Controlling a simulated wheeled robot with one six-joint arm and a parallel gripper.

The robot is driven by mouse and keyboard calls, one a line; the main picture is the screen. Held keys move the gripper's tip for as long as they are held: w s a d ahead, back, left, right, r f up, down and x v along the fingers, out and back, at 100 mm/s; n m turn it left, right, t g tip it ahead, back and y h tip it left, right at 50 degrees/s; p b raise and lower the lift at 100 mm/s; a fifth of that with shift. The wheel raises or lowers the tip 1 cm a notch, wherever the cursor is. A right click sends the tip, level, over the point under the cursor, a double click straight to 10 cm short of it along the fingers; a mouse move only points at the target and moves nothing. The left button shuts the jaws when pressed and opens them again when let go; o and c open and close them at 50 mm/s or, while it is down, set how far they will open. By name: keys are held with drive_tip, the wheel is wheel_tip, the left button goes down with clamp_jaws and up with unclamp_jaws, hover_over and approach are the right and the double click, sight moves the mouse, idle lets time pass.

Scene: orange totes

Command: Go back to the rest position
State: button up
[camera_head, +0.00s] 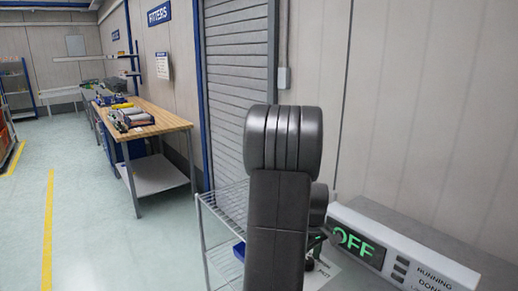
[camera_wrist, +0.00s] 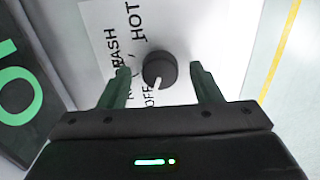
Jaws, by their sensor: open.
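My gripper (camera_wrist: 160,88) is open in the wrist view. Its two dark green fingers stand apart, one on each side of a round black knob (camera_wrist: 158,68) with a white pointer line. The knob is on a white panel (camera_wrist: 95,20) printed with "HOT", "OFF" and other partly hidden words.
A white box with a green "OFF" display (camera_head: 360,245) stands at the right, close to my arm. A wire rack (camera_head: 215,225) is left of the arm. A wooden workbench (camera_head: 150,122) with tools stands further back. The floor at the left (camera_head: 90,240) is clear.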

drive_tip(key=m, duration=0.4)
drive_tip(key=m+p, duration=0.1)
drive_tip(key=m, duration=0.3)
drive_tip(key=shift+m, duration=0.3)
drive_tip(key=m+p, duration=0.1)
drive_tip(key=m, duration=0.3)
drive_tip(key=shift+m, duration=0.3)
drive_tip(key=shift+m+p, duration=0.45)
drive_tip(key=shift+m, duration=1.55)
